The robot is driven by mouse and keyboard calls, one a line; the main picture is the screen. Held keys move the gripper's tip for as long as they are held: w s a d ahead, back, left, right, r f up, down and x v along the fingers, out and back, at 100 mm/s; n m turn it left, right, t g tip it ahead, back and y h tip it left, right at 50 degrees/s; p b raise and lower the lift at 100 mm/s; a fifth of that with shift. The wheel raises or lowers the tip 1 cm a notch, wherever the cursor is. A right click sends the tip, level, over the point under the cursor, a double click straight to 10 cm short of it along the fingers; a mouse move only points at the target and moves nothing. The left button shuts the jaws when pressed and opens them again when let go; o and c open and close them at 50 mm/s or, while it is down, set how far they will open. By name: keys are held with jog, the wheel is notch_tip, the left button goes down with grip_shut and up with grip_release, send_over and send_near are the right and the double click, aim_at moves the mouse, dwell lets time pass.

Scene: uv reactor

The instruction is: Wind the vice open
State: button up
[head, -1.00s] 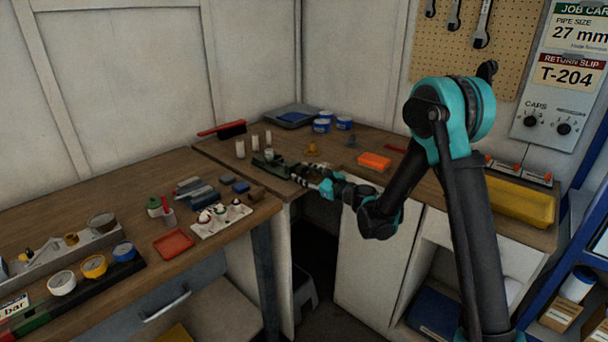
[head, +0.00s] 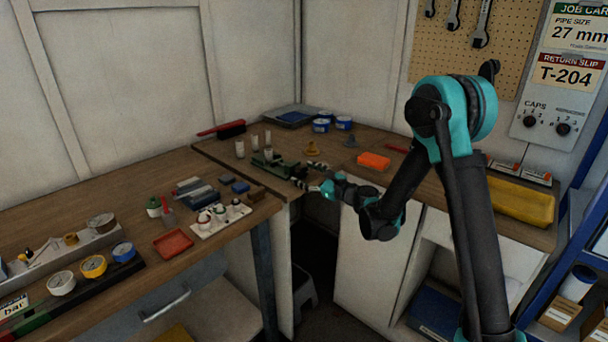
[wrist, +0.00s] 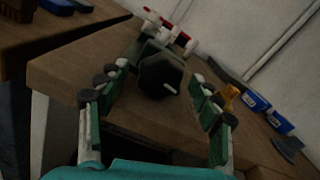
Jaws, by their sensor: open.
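The small green vice (head: 268,160) sits at the edge of the wooden bench, near the corner of the bench. In the wrist view the green vice body (wrist: 152,47) lies beyond a dark, many-sided knob (wrist: 162,76) with a pale mark on its face. My gripper (head: 308,174) is open at the knob's side of the vice. In the wrist view the gripper fingers (wrist: 157,82) stand wide apart, one on each side of the knob, with visible gaps. The vice jaws are too small and partly hidden to read their opening.
Pale cylinders (head: 240,149) stand behind the vice. A brass-coloured piece (head: 313,148), an orange tray (head: 373,160) and blue tubs (head: 321,126) are to its right. Grey-blue blocks (head: 198,191) and a white holder (head: 221,218) are on the bench to the left.

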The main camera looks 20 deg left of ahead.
jog(key=v, duration=1.1)
jog(key=shift+d+f, duration=0.1)
